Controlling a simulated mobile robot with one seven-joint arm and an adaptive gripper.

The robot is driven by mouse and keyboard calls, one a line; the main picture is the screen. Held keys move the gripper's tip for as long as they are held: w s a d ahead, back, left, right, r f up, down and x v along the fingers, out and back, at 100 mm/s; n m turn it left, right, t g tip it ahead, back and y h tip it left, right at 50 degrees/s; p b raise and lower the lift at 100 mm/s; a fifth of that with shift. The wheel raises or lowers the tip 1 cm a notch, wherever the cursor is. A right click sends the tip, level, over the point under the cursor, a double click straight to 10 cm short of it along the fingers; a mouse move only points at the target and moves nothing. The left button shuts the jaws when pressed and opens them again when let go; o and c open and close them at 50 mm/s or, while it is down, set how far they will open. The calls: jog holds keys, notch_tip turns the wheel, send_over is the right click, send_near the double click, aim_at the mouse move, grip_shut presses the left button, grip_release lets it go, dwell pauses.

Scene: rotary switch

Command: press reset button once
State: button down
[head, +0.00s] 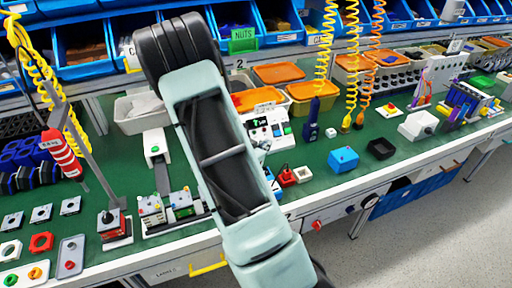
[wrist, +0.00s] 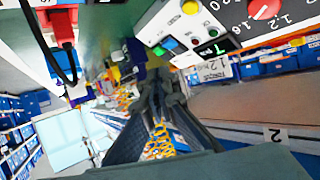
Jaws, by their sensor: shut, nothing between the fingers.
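A white control box (head: 270,126) stands on the green bench, partly hidden behind my arm in the head view. In the wrist view the box (wrist: 178,25) is at the upper right, with a yellow button (wrist: 190,7), a red rotary knob (wrist: 264,9) beside numbers, a blue button (wrist: 169,43) and small green and red parts. I cannot read which button is marked reset. My gripper (wrist: 160,90) shows in the middle of the wrist view, dark, shut and empty, below the box in the picture and apart from the buttons. The head view hides it behind my arm.
Orange-lidded bins (head: 279,73) and blue parts bins (head: 78,50) stand behind. A blue box (head: 343,159) and a black box (head: 381,148) lie to the right. Coiled yellow cords (head: 326,45) hang over the bench. A red part with a black cable (wrist: 63,28) is at the wrist view's upper left.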

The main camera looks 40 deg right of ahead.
jog(key=w+f+b, duration=0.1)
jog(key=w+f, duration=0.1)
jog(key=w+d+f+b, duration=0.1)
jog(key=w+f+b, duration=0.1)
jog(key=w+f, duration=0.1)
jog(key=shift+d+f, duration=0.1)
jog(key=shift+f, duration=0.15)
jog(key=shift+w+d+f+b, duration=0.1)
jog(key=shift+w+f+b, duration=0.3)
jog(key=shift+w+b, duration=0.15)
jog(key=shift+w+f, duration=0.1)
dwell(1.2)
jog(key=shift+w+f+b, duration=0.15)
jog(key=shift+w+b, duration=0.05)
jog(key=shift+b, duration=0.1)
jog(key=shift+w+d+f+b, duration=0.1)
jog(key=shift+w+f+b, duration=0.25)
jog(key=shift+f+b, duration=0.1)
dwell(1.3)
jog(key=shift+s+r, duration=0.1)
jog(key=shift+s, duration=0.05)
jog(key=shift+s+r+p, duration=0.3)
jog(key=shift+s+r, duration=0.1)
